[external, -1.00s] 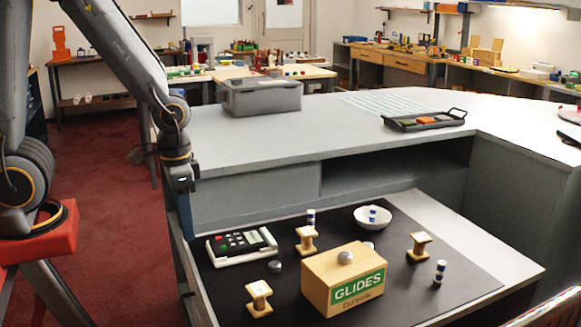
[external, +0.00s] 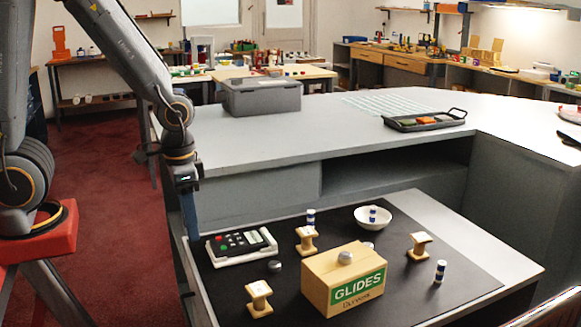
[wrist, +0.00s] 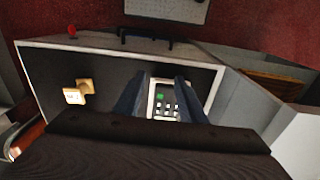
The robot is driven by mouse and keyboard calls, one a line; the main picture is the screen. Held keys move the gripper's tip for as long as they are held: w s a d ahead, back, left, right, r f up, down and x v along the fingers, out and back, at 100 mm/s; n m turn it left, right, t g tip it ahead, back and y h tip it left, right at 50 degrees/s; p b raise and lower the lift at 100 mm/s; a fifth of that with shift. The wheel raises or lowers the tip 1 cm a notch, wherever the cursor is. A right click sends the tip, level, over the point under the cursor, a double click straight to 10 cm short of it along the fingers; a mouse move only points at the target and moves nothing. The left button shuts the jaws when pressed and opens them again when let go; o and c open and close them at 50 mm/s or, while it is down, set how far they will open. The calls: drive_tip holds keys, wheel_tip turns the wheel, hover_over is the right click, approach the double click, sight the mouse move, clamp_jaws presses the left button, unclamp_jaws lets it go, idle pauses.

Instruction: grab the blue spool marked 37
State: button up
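Three small blue-and-white banded spools show in the external view. One (external: 311,217) is upright at or behind a pale wooden stand, one (external: 373,214) is in the white bowl (external: 361,223), and one (external: 440,271) stands on the black mat (external: 410,298) at the right. I cannot read a number on any of them. My gripper (external: 190,228) points down at the mat's left edge, left of the calculator and well apart from the spools. In the wrist view my gripper (wrist: 162,78) has its fingers apart, with the calculator showing between them. No blue spool shows there.
The white calculator (external: 241,246) lies beside my gripper. Wooden stands (external: 419,247) (external: 258,298), a grey disc (external: 274,266) and a wooden "GLIDES" box (external: 318,283) are on the mat. A higher grey counter (external: 300,140) carries a grey bin (external: 262,96) and a black tray (external: 424,121).

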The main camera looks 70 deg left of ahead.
sight(309, 211)
drive_tip(key=w, duration=0.4)
drive_tip(key=w+m+t+h, duration=0.1)
drive_tip(key=w, duration=0.4)
drive_tip(key=w+a+m+t, duration=0.1)
drive_tip(key=w, duration=0.4)
drive_tip(key=shift+w+f+h, duration=0.2)
drive_tip(key=shift+f+h, duration=0.1)
drive_tip(key=shift+h, duration=0.1)
drive_tip(key=w+a+t, duration=0.1)
drive_tip(key=w+a, duration=0.1)
drive_tip(key=w, duration=0.3)
drive_tip(key=w+a+f+m+t, duration=0.1)
drive_tip(key=w+a, duration=0.2)
drive_tip(key=w, duration=0.2)
drive_tip(key=w+a+f+m+t+p, duration=0.1)
drive_tip(key=w+a, duration=0.1)
drive_tip(key=w, duration=0.4)
drive_tip(key=shift+a+f, duration=0.25)
drive_tip(key=shift+a, duration=0.05)
drive_tip(key=shift+d+p+x, duration=0.1)
drive_tip(key=shift+p+x, duration=0.3)
drive_tip(key=shift+x, duration=1.3)
drive_tip(key=shift+d+p+x, duration=0.15)
drive_tip(key=shift+p+x, duration=0.2)
drive_tip(key=shift+x, duration=1.35)
drive_tip(key=shift+s, duration=0.2)
clamp_jaws()
drive_tip(key=shift+r, duration=0.1)
